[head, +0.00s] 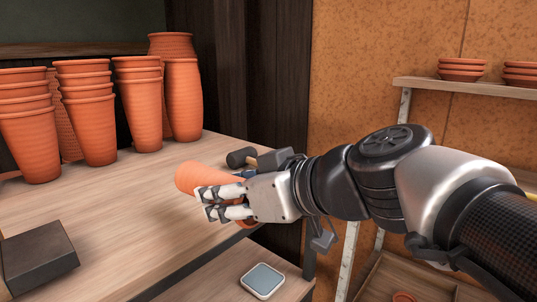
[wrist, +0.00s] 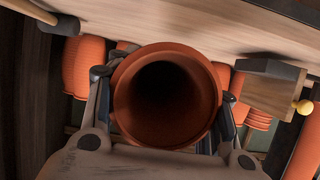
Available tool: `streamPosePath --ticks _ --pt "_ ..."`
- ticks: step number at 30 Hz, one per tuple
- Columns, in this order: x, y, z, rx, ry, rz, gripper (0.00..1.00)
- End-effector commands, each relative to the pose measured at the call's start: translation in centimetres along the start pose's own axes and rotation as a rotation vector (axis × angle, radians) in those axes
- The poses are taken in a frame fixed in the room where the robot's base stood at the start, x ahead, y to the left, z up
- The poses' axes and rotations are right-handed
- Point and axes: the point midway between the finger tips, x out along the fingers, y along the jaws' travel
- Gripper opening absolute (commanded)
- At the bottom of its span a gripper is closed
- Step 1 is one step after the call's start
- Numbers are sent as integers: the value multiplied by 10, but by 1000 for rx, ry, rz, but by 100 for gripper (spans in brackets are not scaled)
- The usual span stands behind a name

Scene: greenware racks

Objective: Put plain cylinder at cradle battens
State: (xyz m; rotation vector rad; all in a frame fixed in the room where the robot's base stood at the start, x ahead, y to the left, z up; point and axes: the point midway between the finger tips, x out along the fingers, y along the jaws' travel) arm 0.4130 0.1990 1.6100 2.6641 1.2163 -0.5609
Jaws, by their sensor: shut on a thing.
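The plain cylinder is an orange clay pot (head: 193,177), held tilted just above or at the wooden bench top; whether it touches the bench I cannot tell. My gripper (head: 207,203) is shut around its side and hides part of it. In the wrist view the cylinder's open mouth (wrist: 168,146) faces the camera, dark and empty inside, with one finger on each side. I cannot pick out the cradle battens with certainty in either view.
Stacked orange pots (head: 88,115) stand along the back of the bench (head: 130,205). A dark block (head: 38,258) lies at the front left. A dark mallet-like tool (head: 240,157) lies behind my gripper. A rack with saucers (head: 462,68) stands right. The bench middle is clear.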

Motion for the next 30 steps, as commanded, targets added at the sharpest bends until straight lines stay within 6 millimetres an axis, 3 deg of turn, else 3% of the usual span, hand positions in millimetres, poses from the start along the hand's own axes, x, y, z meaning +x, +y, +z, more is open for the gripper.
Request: streamPosePath --ticks 1,6,20,30 --pt "2 -1 10 6 -9 1 10" --pt "2 -1 22 22 -30 5 10" --pt "2 -2 23 25 -36 6 10" --pt "8 -29 24 27 -55 4 10"
